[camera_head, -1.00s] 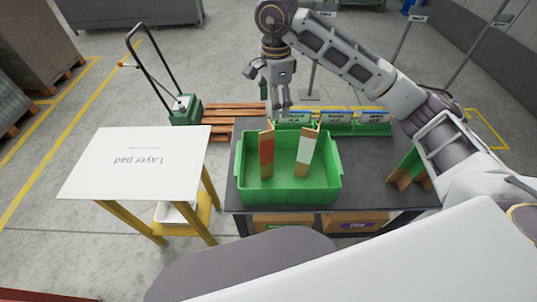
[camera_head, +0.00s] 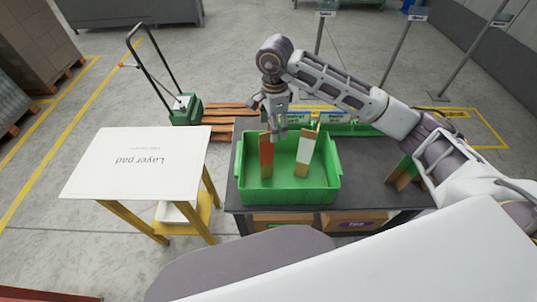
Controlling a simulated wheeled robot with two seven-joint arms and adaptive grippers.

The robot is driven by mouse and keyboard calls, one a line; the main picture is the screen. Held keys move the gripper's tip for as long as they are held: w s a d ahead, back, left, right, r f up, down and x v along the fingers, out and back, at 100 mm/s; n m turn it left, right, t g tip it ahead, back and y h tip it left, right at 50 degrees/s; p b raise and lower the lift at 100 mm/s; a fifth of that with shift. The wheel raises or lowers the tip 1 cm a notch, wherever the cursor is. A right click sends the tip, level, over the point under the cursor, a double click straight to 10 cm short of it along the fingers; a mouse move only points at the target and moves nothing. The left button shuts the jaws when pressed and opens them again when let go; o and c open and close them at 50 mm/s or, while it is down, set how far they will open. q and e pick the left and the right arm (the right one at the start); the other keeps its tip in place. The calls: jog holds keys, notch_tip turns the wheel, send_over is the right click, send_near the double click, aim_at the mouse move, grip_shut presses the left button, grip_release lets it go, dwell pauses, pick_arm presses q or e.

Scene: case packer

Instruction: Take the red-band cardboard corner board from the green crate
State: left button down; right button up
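The green crate (camera_head: 290,196) stands on the dark table. Two corner boards stand upright in it, leaning a little. The red-band corner board (camera_head: 266,156) is on the left, with a brown foot below its red-orange band. A white-band corner board (camera_head: 305,150) stands to its right. My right gripper (camera_head: 278,138) points down at the crate's far side, close to the top of the red-band board and slightly right of it. Its fingers look apart with nothing between them; I cannot tell whether they touch the board. My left gripper is not in view.
Green bins with labels (camera_head: 338,129) line the table's back edge, partly behind my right arm. Another green-and-brown corner board (camera_head: 402,173) is at the table's right. A Layer pad sheet (camera_head: 135,163) lies on a yellow stand at left.

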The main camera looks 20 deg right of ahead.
aim_at(266, 148)
jog(key=shift+f, duration=0.2)
jog(key=shift+w+a+f+p, duration=0.15)
jog(key=shift+f+p, duration=0.3)
jog(key=shift+f, duration=0.75)
jog(key=shift+w+a+f+p, duration=0.15)
jog(key=shift+f+p, duration=0.3)
jog(key=shift+f, duration=0.75)
